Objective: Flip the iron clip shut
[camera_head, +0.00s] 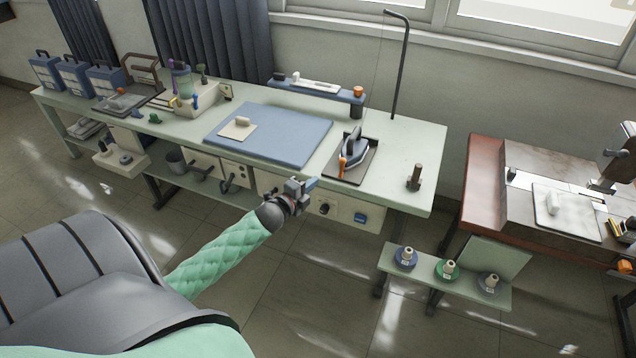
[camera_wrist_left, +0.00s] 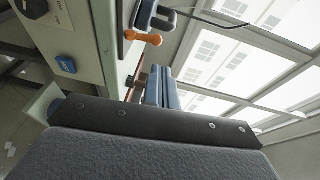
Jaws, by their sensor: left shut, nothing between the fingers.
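The iron (camera_head: 353,143) is dark with a blue-grey body and stands on a dark tray (camera_head: 369,166) on the pale green table. An orange clip (camera_head: 342,164) with a rounded end shows at the iron's front left side. In the left wrist view the clip (camera_wrist_left: 143,38) sticks out beside part of the iron (camera_wrist_left: 150,16). Whether it is open or shut I cannot tell. My left gripper (camera_head: 309,185) is shut and empty, in front of the table's front edge, left of and nearer than the clip, not touching it. Its fingers (camera_wrist_left: 162,88) show in the left wrist view. My right gripper is out of sight.
A blue mat (camera_head: 265,145) with a small beige block lies left of the tray. A thin black pole (camera_head: 402,70) rises behind it, and a small brown post (camera_head: 415,176) stands to the right. Drawers (camera_head: 340,211) sit under the table edge near my gripper.

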